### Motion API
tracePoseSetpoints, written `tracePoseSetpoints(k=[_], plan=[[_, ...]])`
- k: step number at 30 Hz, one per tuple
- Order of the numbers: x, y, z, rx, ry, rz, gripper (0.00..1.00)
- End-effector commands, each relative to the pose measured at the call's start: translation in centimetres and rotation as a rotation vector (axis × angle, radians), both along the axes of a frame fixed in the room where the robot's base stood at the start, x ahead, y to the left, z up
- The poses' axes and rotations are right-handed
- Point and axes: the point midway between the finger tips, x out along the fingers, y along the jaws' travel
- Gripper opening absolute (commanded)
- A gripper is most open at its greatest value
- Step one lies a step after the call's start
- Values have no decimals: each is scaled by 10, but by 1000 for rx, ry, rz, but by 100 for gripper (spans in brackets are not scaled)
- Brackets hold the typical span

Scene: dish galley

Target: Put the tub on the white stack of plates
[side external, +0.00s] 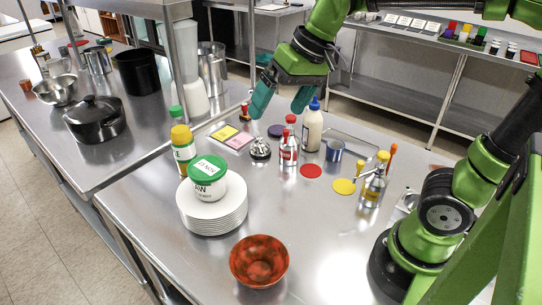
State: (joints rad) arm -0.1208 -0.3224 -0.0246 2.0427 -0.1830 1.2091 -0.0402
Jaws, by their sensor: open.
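The tub (205,181) is white with dark lettering and a green lid. It sits upright on top of the white stack of plates (212,216) on the steel counter. My gripper (279,108) is up and to the right of the tub, over the back part of the counter. Its two teal fingers are spread apart with nothing between them. It is clear of the tub and the plates.
A red speckled bowl (259,262) stands in front of the plates. A green-capped bottle (182,148) is close behind the tub.

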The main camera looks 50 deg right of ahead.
Motion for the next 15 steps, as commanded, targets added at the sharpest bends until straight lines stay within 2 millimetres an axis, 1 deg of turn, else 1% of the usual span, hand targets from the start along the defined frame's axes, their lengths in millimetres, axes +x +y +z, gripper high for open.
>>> tracePoseSetpoints(k=[1, 3, 6, 10, 15], plan=[[-20, -7, -5, 14, -48, -23, 100], [-39, -12, -14, 30, -106, -49, 100], [-59, -18, -27, 44, -170, -80, 100], [-73, -22, -39, 53, -217, -107, 100], [-76, -23, -43, 54, -230, -116, 100]])
